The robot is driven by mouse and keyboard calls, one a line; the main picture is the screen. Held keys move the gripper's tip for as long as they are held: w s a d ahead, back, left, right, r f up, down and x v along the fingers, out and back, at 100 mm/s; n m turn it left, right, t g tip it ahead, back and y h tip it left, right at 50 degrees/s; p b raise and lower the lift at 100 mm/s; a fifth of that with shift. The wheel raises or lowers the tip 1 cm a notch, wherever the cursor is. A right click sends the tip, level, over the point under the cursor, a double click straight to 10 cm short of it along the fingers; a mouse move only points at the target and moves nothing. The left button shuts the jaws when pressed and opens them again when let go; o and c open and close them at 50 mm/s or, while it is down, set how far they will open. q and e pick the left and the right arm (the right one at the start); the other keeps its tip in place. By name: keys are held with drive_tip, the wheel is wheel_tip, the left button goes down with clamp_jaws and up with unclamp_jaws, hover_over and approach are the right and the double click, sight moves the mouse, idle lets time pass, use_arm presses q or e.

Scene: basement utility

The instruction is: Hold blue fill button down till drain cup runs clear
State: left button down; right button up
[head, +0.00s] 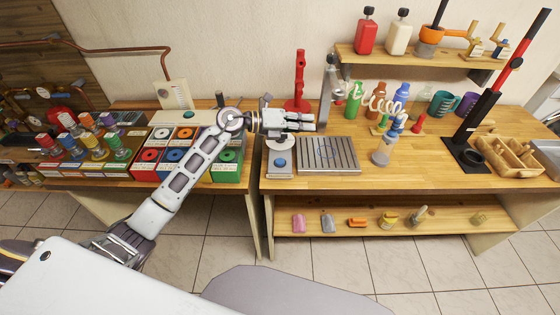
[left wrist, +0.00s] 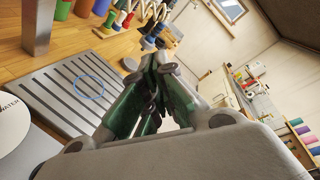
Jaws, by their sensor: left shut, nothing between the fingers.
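The blue button (head: 281,162) sits on a small grey base at the left of the slotted grey drain tray (head: 328,155). My left gripper (head: 313,122) is shut and empty. In the head view it is behind and above the button, near the tray's back edge, and apart from the button. In the left wrist view the closed fingers (left wrist: 152,62) show, with the drain tray (left wrist: 60,95) to their left and a white disc marked WATER (left wrist: 14,122) at the left edge. My right gripper is out of view.
A metal column (head: 327,95) rises behind the tray. Several bottles (head: 402,95) and a pale coiled hose stand behind, at the right. A red stand (head: 299,80) is behind my gripper. Rows of coloured bins (head: 150,155) lie left. The wooden counter (head: 420,175) is clear front right.

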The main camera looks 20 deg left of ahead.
use_arm(q)
drive_tip(key=w+a+f+m+g+y, duration=0.1)
drive_tip(key=a+f+m+g+y, duration=0.1)
drive_tip(key=a+f+y, duration=0.4)
drive_tip(key=shift+a+g, duration=0.6)
drive_tip(key=shift+a, duration=0.7)
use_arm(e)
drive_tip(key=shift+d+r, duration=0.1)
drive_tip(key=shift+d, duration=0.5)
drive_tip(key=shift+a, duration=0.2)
use_arm(q)
drive_tip(key=shift+f, duration=0.1)
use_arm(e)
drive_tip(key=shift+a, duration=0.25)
use_arm(q)
drive_tip(key=b, duration=0.3)
hover_over(279, 159)
drive_tip(key=shift+f, duration=2.75)
drive_tip(key=shift+f+b, duration=1)
drive_tip(key=shift+f, duration=0.5)
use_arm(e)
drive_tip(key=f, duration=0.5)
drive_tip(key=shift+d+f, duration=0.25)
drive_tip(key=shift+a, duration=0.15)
